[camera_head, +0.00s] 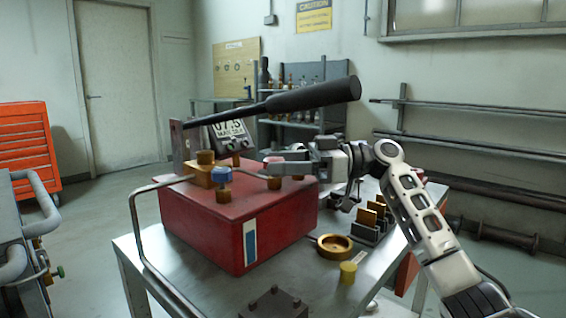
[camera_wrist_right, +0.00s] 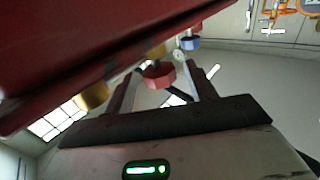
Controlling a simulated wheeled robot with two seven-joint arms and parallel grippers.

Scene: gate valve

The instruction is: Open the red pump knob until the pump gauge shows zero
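The red pump (camera_head: 245,222) sits on a metal table (camera_head: 190,287). Its gauge (camera_head: 229,129) appears to read 07.5; the black lever (camera_head: 312,97) passes in front of its top. The red knob (camera_head: 273,159) is on the pump's right side, above a brass fitting, partly hidden by my right gripper (camera_head: 286,161). In the right wrist view, the red knob (camera_wrist_right: 158,76) lies between the two fingers, with a visible gap on each side, so the gripper looks open around it. A blue knob (camera_head: 222,174) stands to the left; it also shows in the wrist view (camera_wrist_right: 190,43). My left gripper is not in view.
A brass ring (camera_head: 334,246), a yellow cylinder (camera_head: 348,273) and a rack with brass plates (camera_head: 370,222) stand right of the pump. A bent metal rail (camera_head: 139,232) runs along the table's left side. An orange tool cabinet (camera_head: 28,147) stands far left.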

